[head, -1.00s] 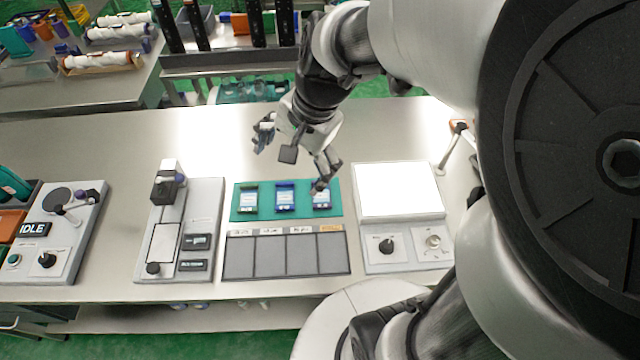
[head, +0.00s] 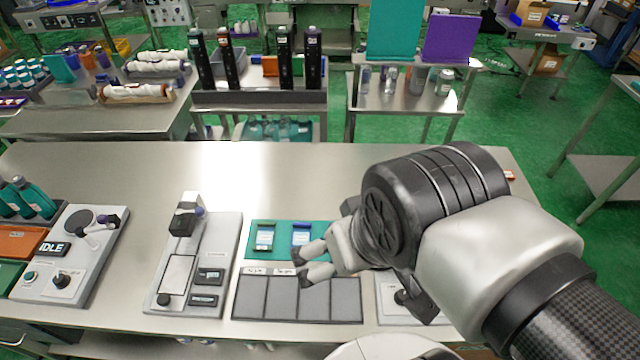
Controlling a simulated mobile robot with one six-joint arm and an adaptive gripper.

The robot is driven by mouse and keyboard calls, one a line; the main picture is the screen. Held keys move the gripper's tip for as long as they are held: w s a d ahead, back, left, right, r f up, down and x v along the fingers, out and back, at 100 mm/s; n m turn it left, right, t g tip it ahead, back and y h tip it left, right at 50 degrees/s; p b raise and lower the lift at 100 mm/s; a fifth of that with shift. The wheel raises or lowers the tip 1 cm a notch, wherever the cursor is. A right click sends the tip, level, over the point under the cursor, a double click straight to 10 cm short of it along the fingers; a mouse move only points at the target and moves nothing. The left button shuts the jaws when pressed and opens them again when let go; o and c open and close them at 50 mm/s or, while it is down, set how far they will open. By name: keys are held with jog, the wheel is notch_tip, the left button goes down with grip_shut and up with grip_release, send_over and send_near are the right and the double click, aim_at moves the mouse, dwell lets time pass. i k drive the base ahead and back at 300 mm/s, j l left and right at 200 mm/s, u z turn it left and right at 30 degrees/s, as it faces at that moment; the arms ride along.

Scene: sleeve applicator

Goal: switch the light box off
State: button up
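The light box (head: 386,313) stands at the right end of the row on the bench. My arm covers most of it, including its panel, so I cannot tell whether it is lit. A dark knob (head: 403,297) shows on its front left, partly beside my wrist. My gripper (head: 301,270) is to the left of the light box, over the green mat (head: 258,225) and the edge of the grey tile tray. Its two fingers point left with a gap between them, and nothing shows in the gap.
Blue- and green-topped items (head: 265,237) stand on the green mat. The grey tile tray (head: 298,321) lies in front. A press-like device (head: 222,262) and a machine reading IDLE (head: 88,250) stand further left. The bench (head: 270,170) behind the mat is clear.

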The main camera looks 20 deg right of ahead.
aim_at(399, 297)
jog(key=z, duration=1.25)
jog(key=l, duration=0.1)
